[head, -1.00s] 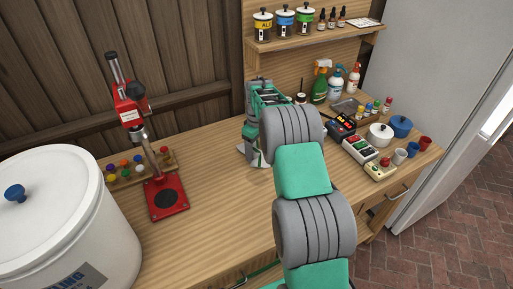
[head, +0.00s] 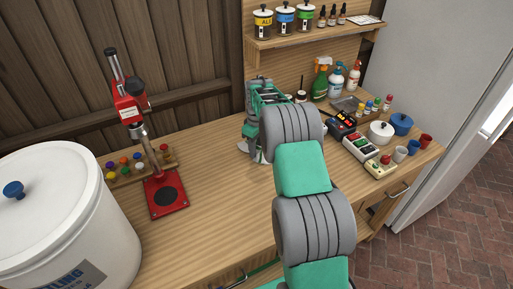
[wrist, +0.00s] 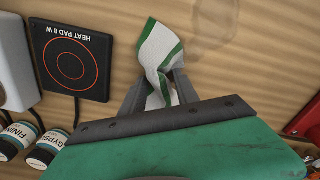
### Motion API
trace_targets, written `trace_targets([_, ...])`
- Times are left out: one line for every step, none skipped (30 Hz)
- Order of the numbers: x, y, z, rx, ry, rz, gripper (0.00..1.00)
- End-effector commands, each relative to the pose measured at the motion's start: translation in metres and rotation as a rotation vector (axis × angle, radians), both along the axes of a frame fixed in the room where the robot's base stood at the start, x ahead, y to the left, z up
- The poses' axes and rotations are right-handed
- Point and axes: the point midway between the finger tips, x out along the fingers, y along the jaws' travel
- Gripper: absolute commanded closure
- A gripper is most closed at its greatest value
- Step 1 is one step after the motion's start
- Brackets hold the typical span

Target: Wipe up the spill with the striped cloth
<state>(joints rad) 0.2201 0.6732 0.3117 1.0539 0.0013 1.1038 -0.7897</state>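The green-and-white striped cloth (wrist: 158,48) is bunched between the fingers of my gripper (wrist: 160,92) in the wrist view. The fingers are closed on it, and its free end sticks out beyond the fingertips over the wooden bench. A faint, glossy wet patch (wrist: 215,22), which looks like the spill, lies on the wood just right of the cloth. In the head view my gripper is low over the back of the bench (head: 215,200), mostly hidden by my arm. A small white bit of the cloth (head: 243,147) shows at its left.
A black heat pad (wrist: 72,60) lies left of the cloth, with small labelled jars (wrist: 45,148) nearby. A red bench capper (head: 166,192) and a large white bucket (head: 75,215) stand at left. Bottles (head: 320,80), pots (head: 381,132) and cups crowd the right. Bench middle is clear.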

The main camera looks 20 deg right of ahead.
Motion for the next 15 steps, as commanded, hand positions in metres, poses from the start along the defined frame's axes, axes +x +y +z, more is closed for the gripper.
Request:
trace_targets([-0.0002, 0.0, -0.0006, -0.001, 0.001, 0.0, 0.67])
trace_targets([-0.0002, 0.0, -0.0006, -0.001, 0.001, 0.0, 0.68])
trace_targets([-0.0003, -0.0001, -0.0006, -0.001, 0.001, 0.0, 0.7])
trace_targets([-0.0003, -0.0001, -0.0006, -0.001, 0.001, 0.0, 0.71])
trace_targets([-0.0003, -0.0001, -0.0006, -0.001, 0.001, 0.0, 0.73])
trace_targets([-0.0003, -0.0001, -0.0006, -0.001, 0.001, 0.0, 0.75])
trace_targets([-0.0003, -0.0001, -0.0006, -0.001, 0.001, 0.0, 0.76])
trace_targets([-0.0003, -0.0001, -0.0006, 0.0, 0.001, 0.0, 0.77])
trace_targets([-0.0003, -0.0001, -0.0006, 0.0, 0.001, 0.0, 0.79])
trace_targets([-0.0003, -0.0001, -0.0006, 0.0, 0.001, 0.0, 0.8])
trace_targets([-0.0003, -0.0001, -0.0006, 0.0, 0.001, 0.0, 0.82])
trace_targets([-0.0003, -0.0001, -0.0006, 0.0, 0.001, 0.0, 0.84])
trace_targets([-0.0003, -0.0001, -0.0006, 0.0, 0.001, 0.0, 0.85])
trace_targets([-0.0003, -0.0001, -0.0006, 0.0, 0.001, 0.0, 0.86])
trace_targets([-0.0002, 0.0, -0.0006, -0.001, 0.001, 0.0, 0.88])
